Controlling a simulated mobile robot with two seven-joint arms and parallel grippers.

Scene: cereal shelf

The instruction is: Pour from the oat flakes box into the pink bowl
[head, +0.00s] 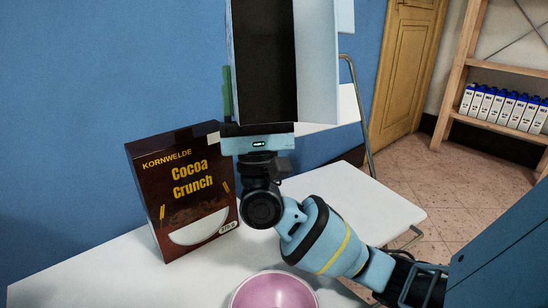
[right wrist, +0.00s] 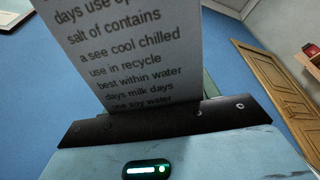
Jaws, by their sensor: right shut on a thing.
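The pink bowl (head: 273,291) stands on the white table at the bottom of the head view, its near part cut off by the frame. My right gripper (head: 260,128) is raised above and behind it, shut on a box. In the right wrist view the box, taken as the oat flakes box (right wrist: 125,50), shows a pale panel with lines of print. Its front and top are not visible, so its name and opening cannot be read. My left gripper is not in view.
A brown Cocoa Crunch box (head: 185,190) stands upright on the white table (head: 100,270), left of my right wrist. A wooden door (head: 405,65) and a shelf (head: 500,68) with several white-and-blue cartons (head: 505,105) are farther right. The table's left front is clear.

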